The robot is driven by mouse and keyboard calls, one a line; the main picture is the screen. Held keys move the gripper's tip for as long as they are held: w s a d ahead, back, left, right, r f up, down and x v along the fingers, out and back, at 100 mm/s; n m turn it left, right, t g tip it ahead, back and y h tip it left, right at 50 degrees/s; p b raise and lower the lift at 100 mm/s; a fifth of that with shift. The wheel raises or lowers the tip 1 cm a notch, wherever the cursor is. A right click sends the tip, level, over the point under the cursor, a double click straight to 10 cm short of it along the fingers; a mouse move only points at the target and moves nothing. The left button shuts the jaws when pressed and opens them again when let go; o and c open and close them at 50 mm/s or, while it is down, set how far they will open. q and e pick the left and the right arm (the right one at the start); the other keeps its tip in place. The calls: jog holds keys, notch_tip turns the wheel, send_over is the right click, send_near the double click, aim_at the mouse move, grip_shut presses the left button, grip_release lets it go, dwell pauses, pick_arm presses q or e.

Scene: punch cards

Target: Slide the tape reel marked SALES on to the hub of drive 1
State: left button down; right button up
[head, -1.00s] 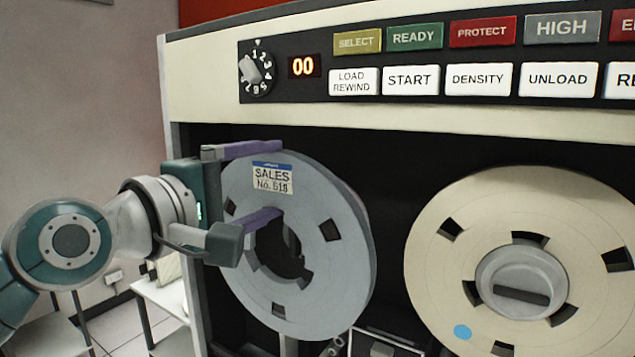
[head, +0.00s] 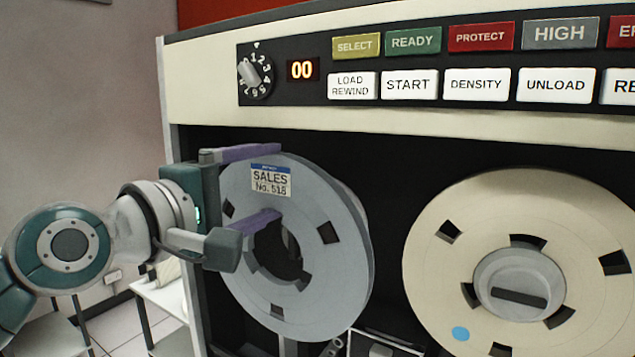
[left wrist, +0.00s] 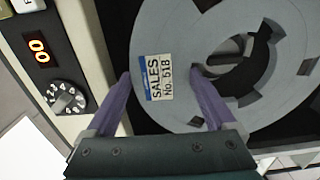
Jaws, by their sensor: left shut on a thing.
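The grey tape reel marked SALES No. 518 (head: 330,270) is held upright in front of the dark left bay of the tape drive. My left gripper (head: 262,184) is shut on its rim at the upper left, with one purple finger at the outer edge and one near the centre hole. The reel also shows in the left wrist view (left wrist: 285,105), between the fingers (left wrist: 160,92). Through its centre hole a grey part, perhaps the hub (left wrist: 232,47), shows in that view. Whether the reel touches the hub I cannot tell. My right gripper is not in view.
A cream reel (head: 590,215) sits on the right hub (head: 518,283). Above are a row of buttons (head: 410,84), a number dial (head: 254,73) and a display reading 00 (head: 302,70). A white table (head: 165,297) stands at the lower left.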

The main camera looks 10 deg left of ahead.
pick_arm(q)
jog(key=shift+r, duration=0.15)
jog(key=shift+b+x, duration=1.1)
jog(key=shift+x, duration=0.95)
jog(key=shift+b+x, duration=1.05)
jog(key=shift+x, duration=0.5)
grip_release()
jog(key=shift+s+a+p, duration=0.1)
jog(key=shift+s+p, duration=0.1)
jog(key=shift+p, duration=0.1)
jog(key=p+v, duration=0.5)
jog(key=v, duration=0.3)
jog(key=shift+s+a, duration=0.2)
jog(key=shift+s, duration=0.45)
